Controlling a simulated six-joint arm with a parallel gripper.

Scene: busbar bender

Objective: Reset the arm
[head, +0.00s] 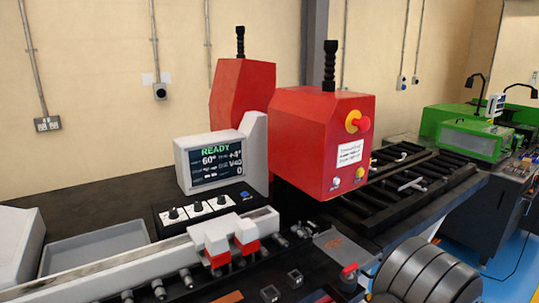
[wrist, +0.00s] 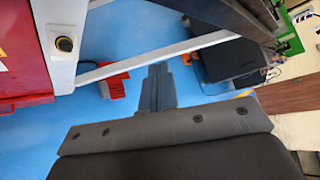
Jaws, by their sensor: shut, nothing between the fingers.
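My gripper (wrist: 158,68) shows in the wrist view as a dark pair of fingers pressed together, with nothing between them. It points out over the blue floor, away from the bench top, and touches nothing that I can see. In the head view a grey rounded link of my arm fills the lower right corner; the fingers are not visible there. The bending machine has two red housings, and the front one (head: 318,140) carries a red and yellow stop button. Its screen (head: 215,165) reads READY and 60°.
A grey tray (head: 95,248) lies on the dark bench at left. A white rail with red and white blocks (head: 228,240) runs along the front. A black roller frame (head: 415,180) stands at right. The wrist view shows a red foot pedal (wrist: 112,87) on the floor and a pale frame bar.

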